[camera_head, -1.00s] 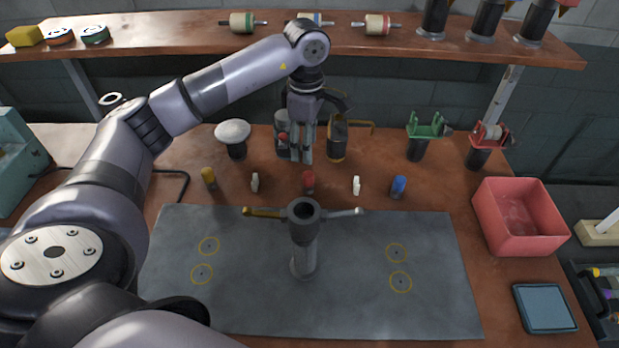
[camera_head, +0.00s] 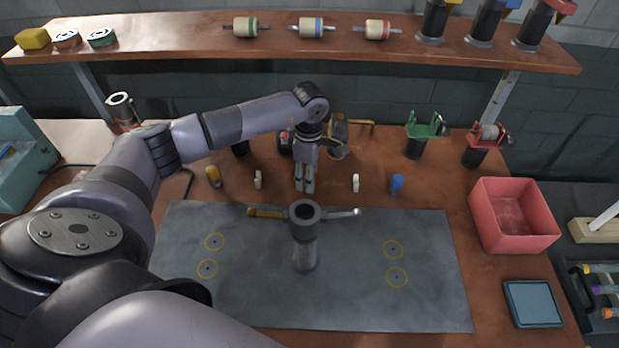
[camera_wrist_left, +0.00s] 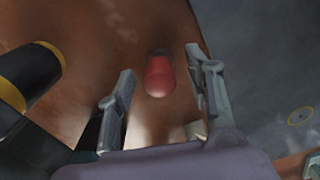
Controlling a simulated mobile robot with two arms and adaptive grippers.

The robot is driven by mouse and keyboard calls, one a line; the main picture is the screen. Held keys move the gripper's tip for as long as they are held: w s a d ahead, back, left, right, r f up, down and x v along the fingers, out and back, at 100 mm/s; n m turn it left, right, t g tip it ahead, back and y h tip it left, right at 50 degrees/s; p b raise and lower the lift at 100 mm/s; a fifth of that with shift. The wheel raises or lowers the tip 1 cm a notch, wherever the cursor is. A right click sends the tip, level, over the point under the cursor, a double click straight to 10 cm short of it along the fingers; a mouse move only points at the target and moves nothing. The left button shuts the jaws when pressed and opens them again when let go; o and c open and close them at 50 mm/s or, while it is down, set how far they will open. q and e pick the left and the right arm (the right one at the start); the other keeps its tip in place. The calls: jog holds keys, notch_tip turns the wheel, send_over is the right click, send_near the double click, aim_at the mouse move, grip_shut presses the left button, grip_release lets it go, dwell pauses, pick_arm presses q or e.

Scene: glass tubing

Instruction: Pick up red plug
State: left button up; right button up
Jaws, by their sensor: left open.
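The red plug (camera_wrist_left: 159,75) stands on the brown bench in the left wrist view, between and a little beyond the two open fingers. In the head view it is hidden behind my left gripper (camera_head: 304,186), which points down at the row of plugs. My left gripper also shows in the left wrist view (camera_wrist_left: 160,90), open, with a finger on each side of the plug and nothing held. My right gripper is not in view.
A yellow plug (camera_head: 213,177), white plugs (camera_head: 257,180) (camera_head: 355,183) and a blue plug (camera_head: 396,184) stand in the same row. A grey mat (camera_head: 350,290) with an upright tube fitting (camera_head: 304,235) lies in front. A red bin (camera_head: 513,215) stands at the right.

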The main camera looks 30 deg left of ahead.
pick_arm(q)
jog(key=shift+c, duration=0.5)
grip_shut()
